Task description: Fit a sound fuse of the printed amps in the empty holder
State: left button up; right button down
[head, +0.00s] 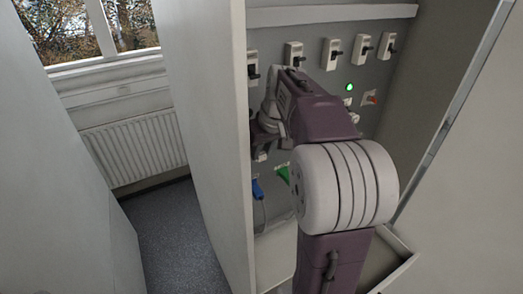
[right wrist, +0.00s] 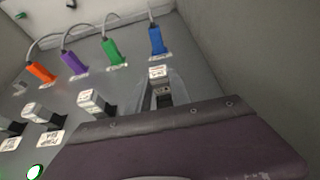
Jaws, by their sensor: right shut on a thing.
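My right gripper (right wrist: 163,97) is shut on a small block, light with a dark part, close against the grey panel; the block is mostly hidden by the fingers. A white printed label (right wrist: 157,72) shows just beyond the fingertips, too small to read. Beside it stand white holders with dark parts, one holder (right wrist: 96,102) near the gripper and another (right wrist: 42,113) farther left, with labels below them. I cannot tell which holder is empty or pick out a loose fuse. In the head view my own arm hides the gripper's work. My left gripper is not in view.
Orange (right wrist: 41,72), purple (right wrist: 74,62), green (right wrist: 115,52) and blue (right wrist: 157,40) plugs with cables line the panel. A row of white switches (head: 332,54) and a green lamp (head: 350,87) are above. Cabinet side walls (head: 205,130) close in the space.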

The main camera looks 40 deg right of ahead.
jog(key=shift+w+d+p, duration=0.1)
jog(key=shift+w+p, duration=0.45)
jog(key=shift+w, duration=0.2)
dwell(0.7)
jog(key=c, duration=1.1)
grip_release()
jog(key=shift+s+r, duration=0.1)
jog(key=shift+r, duration=0.05)
jog(key=b+v, duration=0.1)
jog(key=v, duration=0.8)
